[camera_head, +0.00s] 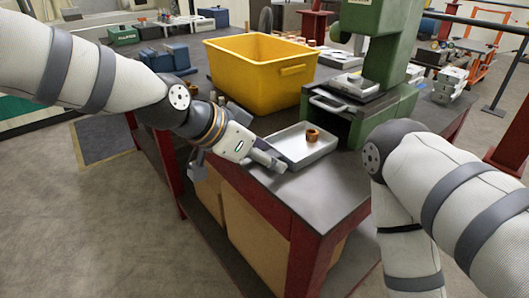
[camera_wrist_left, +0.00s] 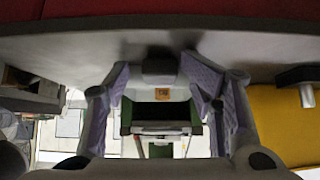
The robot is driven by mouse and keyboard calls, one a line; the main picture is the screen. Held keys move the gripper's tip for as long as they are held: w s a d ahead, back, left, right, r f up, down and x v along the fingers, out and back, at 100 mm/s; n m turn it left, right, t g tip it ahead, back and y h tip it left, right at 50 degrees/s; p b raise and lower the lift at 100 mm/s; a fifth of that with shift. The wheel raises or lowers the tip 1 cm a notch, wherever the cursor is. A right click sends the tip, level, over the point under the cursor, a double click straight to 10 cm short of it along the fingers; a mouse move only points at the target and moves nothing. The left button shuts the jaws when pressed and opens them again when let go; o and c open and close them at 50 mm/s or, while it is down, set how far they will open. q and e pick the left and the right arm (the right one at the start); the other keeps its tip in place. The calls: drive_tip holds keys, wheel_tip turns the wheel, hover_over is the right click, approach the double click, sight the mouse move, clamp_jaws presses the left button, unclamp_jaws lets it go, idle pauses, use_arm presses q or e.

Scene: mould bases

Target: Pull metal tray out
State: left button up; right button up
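A shallow metal tray (camera_head: 291,152) lies on the dark tabletop in front of the green machine (camera_head: 385,110), with a copper-coloured ring (camera_head: 312,135) in it. My left gripper (camera_head: 268,160) is low over the table at the tray's left edge; the head view does not show clearly whether it touches the tray. In the left wrist view its two padded fingers (camera_wrist_left: 160,100) stand apart, with the green machine's dark opening visible between them. My right arm comes in at the lower right, but its gripper is not in view.
A yellow bin (camera_head: 250,80) stands behind my left gripper and also fills the right side of the left wrist view (camera_wrist_left: 280,120). The table's (camera_head: 290,190) front edge is clear. Blue blocks (camera_head: 167,57) lie at the table's far left.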

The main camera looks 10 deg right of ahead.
use_arm(q)
drive_tip(key=shift+s+a+f, duration=0.15)
drive_tip(key=shift+a+f, duration=0.05)
drive_tip(key=shift+f, duration=0.2)
drive_tip(key=v, duration=1.2)
drive_tip(key=shift+r, duration=0.35)
drive_tip(key=shift+d+f, duration=0.1)
drive_tip(key=s+a+f+n+g+y, duration=0.1)
drive_tip(key=s+a+f+n, duration=0.15)
drive_tip(key=f, duration=0.65)
drive_tip(key=s+a+f+n+g+y, duration=0.15)
drive_tip(key=s+f, duration=0.25)
drive_tip(key=f, duration=0.4)
drive_tip(key=s+a+f+n, duration=0.3)
drive_tip(key=f, duration=0.6)
drive_tip(key=s+a+f+n+g+y, duration=0.1)
drive_tip(key=s+a+f, duration=0.3)
drive_tip(key=s, duration=0.4)
drive_tip(key=s+a+f+n+g+y, duration=0.1)
drive_tip(key=s+a+f+n+y, duration=0.1)
drive_tip(key=s+a, duration=0.5)
drive_tip(key=s+a+f+n+g+y, duration=0.1)
drive_tip(key=s+a+f+n+y, duration=0.1)
drive_tip(key=s+a+f, duration=0.4)
drive_tip(key=s+n, duration=0.1)
drive_tip(key=s, duration=0.4)
drive_tip(key=shift+s+f+g, duration=0.2)
drive_tip(key=shift+f+g, duration=0.1)
drive_tip(key=shift+g, duration=0.05)
